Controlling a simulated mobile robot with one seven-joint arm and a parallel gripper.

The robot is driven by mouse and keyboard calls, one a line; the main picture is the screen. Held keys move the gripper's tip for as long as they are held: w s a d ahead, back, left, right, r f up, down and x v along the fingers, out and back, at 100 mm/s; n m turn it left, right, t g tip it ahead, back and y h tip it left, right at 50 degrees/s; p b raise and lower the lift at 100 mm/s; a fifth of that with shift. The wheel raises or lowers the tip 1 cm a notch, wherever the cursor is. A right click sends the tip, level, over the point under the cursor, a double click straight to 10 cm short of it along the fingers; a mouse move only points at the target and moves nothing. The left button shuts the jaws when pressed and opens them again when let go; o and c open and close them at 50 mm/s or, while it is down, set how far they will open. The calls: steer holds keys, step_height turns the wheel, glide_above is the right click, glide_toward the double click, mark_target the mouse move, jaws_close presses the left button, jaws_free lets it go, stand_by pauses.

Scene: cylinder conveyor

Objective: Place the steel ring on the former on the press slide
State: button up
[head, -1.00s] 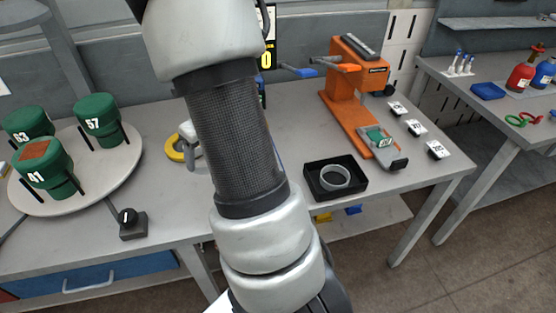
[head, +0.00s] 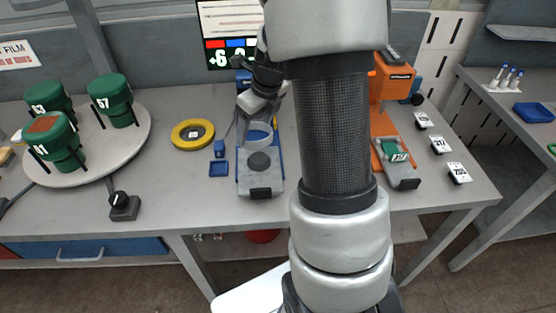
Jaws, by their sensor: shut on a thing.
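My gripper (head: 250,117) is shut on the steel ring (head: 260,139), small and partly covered by the fingers. The ring hangs over the slide of the blue press (head: 262,182), just behind a dark round disc (head: 259,161), which appears to be the former. In this view the ring looks apart from the disc; its exact height is hard to tell. My arm covers the area right of the slide.
A yellow ring (head: 193,134) and a small blue stand (head: 219,161) are left of the slide. A turntable (head: 130,150) with green canisters stands farther left, a black knob box (head: 124,206) in front. An orange press (head: 395,105) and several number cards are right.

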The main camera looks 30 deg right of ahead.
mark_target(258, 157)
steer(key=f, duration=0.3)
steer(key=f+b, duration=0.1)
steer(key=f, duration=0.2)
steer(key=d+f, duration=0.1)
steer(key=f, duration=0.3)
steer(key=shift+b, duration=0.35)
steer(key=shift+f, duration=0.1)
steer(key=o, duration=1.2)
steer(key=shift+c, duration=0.2)
